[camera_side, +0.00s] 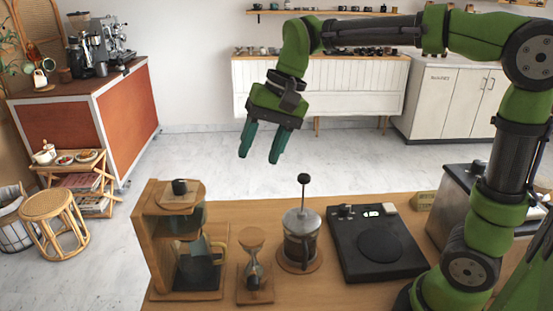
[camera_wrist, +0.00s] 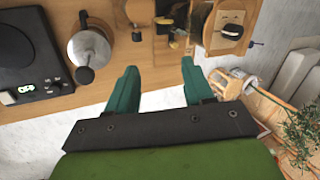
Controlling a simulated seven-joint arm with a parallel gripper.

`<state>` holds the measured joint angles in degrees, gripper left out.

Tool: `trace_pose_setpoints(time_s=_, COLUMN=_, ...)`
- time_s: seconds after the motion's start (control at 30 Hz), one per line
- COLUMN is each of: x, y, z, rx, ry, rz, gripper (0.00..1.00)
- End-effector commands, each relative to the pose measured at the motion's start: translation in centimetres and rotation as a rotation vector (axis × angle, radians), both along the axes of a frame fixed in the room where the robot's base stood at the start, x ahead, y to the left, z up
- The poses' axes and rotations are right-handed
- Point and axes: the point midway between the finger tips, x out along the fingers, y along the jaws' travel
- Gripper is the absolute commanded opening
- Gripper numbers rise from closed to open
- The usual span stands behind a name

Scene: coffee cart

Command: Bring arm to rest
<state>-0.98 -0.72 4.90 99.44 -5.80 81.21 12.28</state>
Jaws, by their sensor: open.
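My gripper (camera_side: 259,146) is open and empty in the side view. It hangs in the air beyond the far edge of the wooden counter (camera_side: 408,204), above floor level and higher than the things on the counter. In the wrist view my gripper (camera_wrist: 158,75) shows its two teal fingers spread apart with nothing between them. My green arm reaches across the top of the side view from the right.
On the counter stand a wooden dripper stand (camera_side: 153,235), an hourglass (camera_side: 254,268), a French press (camera_side: 301,236) and a black scale (camera_side: 375,243). A red cart (camera_side: 65,124), a rattan stool (camera_side: 52,217) and a white cabinet (camera_side: 445,100) stand beyond. Open floor lies between.

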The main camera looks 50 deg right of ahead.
Motion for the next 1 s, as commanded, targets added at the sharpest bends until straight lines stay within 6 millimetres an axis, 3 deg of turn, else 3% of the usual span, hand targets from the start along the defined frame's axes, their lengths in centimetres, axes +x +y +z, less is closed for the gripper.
trace_pose_setpoints(time_s=0.43, x=-0.8, y=-0.4, z=0.1, rx=-0.011, ry=-0.025, rz=0.008, gripper=0.52)
trace_pose_setpoints(time_s=0.63, x=-5.6, y=-2.6, z=-0.1, rx=-0.077, ry=-0.182, rz=0.054, gripper=0.52)
trace_pose_setpoints(time_s=0.8, x=-10.1, y=-4.7, z=-1.8, rx=-0.148, ry=-0.339, rz=0.098, gripper=0.52)
trace_pose_setpoints(time_s=1.0, x=-13.0, y=-5.9, z=-3.9, rx=-0.204, ry=-0.452, rz=0.131, gripper=0.52)
